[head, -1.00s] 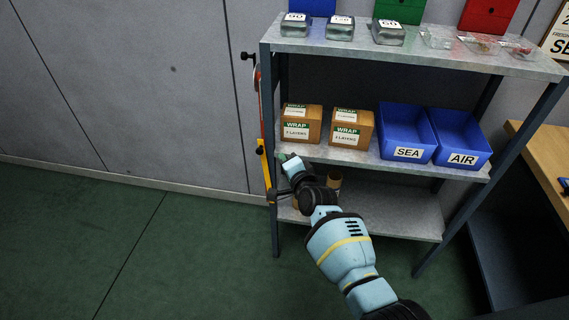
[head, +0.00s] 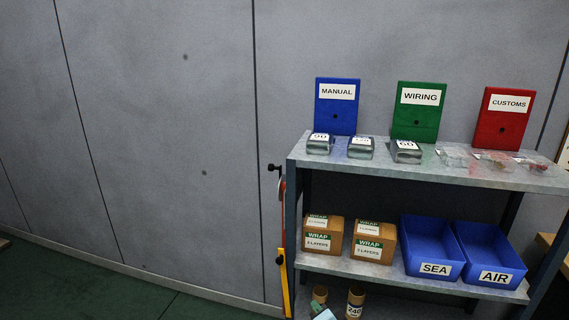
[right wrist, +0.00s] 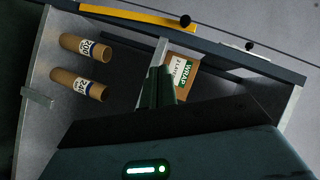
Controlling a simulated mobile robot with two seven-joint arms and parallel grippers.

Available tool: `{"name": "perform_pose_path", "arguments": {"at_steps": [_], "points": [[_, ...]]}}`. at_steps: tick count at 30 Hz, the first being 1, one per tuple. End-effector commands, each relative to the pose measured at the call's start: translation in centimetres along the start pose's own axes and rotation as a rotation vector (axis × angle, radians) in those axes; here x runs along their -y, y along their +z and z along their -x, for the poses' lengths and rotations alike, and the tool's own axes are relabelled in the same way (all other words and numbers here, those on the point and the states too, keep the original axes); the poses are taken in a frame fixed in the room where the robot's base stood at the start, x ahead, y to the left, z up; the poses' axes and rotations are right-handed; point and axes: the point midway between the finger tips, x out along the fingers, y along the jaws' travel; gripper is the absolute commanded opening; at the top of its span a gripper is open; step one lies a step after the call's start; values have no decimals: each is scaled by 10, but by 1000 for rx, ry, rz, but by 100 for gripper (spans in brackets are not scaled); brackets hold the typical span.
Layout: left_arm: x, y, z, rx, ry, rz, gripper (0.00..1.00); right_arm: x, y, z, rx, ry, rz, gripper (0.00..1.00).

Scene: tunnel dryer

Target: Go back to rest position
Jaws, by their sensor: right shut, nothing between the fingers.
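My right gripper (right wrist: 158,88) shows in the right wrist view with its dark fingers together and nothing between them. Behind its fingertips is a brown WRAP box (right wrist: 183,75). In the head view only a small light-blue part of my right arm shows at the bottom edge, in front of the low shelf with the cardboard tubes. My left gripper is not in any view.
The metal shelf rack (head: 340,266) holds WRAP boxes (head: 322,236), a SEA bin (head: 431,249) and an AIR bin (head: 489,254). Labelled tubes (head: 355,302) stand low. MANUAL, WIRING and CUSTOMS panels (head: 418,112) stand above the top shelf. Open floor (head: 70,290) lies left.

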Motion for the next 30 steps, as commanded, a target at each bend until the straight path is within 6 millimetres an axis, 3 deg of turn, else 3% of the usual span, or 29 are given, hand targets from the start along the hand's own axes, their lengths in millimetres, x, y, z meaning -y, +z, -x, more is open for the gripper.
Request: {"name": "perform_pose_path", "arguments": {"at_steps": [1,6,15,21,24,30], "points": [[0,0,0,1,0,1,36,-29,10,20,9,38,52,0],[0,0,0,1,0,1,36,-98,37,85,45,130,258,0],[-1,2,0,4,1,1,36,-179,78,219,174,262,626,0],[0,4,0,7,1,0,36,-204,99,307,289,311,854,0],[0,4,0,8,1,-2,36,-207,105,338,336,321,938,0],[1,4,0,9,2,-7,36,-209,110,368,383,326,1020,0]]}}
